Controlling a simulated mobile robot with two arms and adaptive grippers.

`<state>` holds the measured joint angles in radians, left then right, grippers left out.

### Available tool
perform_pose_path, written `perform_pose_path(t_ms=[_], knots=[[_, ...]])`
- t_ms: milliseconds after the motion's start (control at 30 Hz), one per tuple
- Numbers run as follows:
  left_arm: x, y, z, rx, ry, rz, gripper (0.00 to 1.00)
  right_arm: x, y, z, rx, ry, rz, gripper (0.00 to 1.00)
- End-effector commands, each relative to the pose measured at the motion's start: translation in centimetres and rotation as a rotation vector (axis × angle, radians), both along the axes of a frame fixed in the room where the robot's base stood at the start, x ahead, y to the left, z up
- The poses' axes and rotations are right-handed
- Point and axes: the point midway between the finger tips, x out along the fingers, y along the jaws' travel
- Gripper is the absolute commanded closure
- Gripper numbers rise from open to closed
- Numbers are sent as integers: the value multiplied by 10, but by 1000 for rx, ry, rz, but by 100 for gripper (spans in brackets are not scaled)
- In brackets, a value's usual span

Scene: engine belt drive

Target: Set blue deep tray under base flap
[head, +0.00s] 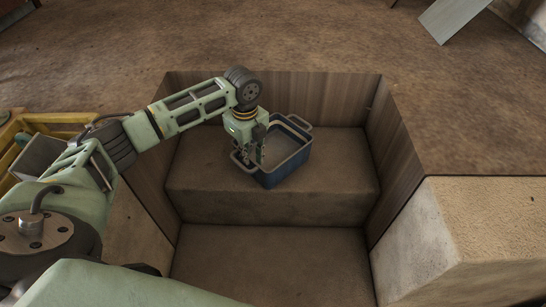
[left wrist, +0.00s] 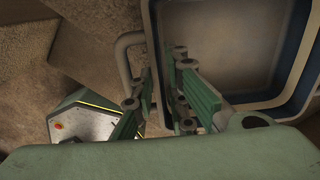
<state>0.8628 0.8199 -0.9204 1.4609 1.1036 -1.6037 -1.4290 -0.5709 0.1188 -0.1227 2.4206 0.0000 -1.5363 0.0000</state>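The blue deep tray (head: 284,172) sits on the raised step inside the pit in the head view, with a handle at each end. In the left wrist view the tray (left wrist: 240,45) fills the upper right, its grey inside empty. My left gripper (head: 252,160) is down at the tray's left side. In the left wrist view its fingers (left wrist: 168,80) are spread, beside the left handle and over the tray's near-side rim. I cannot tell whether they touch it. My right gripper is not in view. I cannot make out a base flap.
The step (head: 335,185) has free room to the right of the tray. Wooden pit walls (head: 395,150) enclose it, with a lower floor (head: 270,265) in front. A pale block (head: 480,230) stands at right. A yellow crate (head: 45,122) is at far left, a metal sheet (head: 452,15) at top right.

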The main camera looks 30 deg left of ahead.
Motion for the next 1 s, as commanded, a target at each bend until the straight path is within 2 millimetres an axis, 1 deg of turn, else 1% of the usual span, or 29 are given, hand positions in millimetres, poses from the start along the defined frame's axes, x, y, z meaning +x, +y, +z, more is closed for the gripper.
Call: perform_pose_path(t_ms=[33,100,167,267,533,667,700,1000], knots=[[-1,1,-12,1,3,1,87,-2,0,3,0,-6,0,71],[-2,3,-21,1,2,1,87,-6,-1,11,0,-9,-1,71],[-2,2,-29,1,2,0,87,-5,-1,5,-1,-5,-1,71],[-2,2,-36,0,0,0,87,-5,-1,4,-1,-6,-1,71],[-2,2,-37,0,0,-1,88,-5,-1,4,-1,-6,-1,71],[-2,2,-37,0,0,-1,99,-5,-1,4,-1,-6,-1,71],[-2,2,-37,0,0,-1,100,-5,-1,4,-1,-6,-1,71],[-2,2,-37,1,1,-1,100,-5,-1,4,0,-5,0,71]])
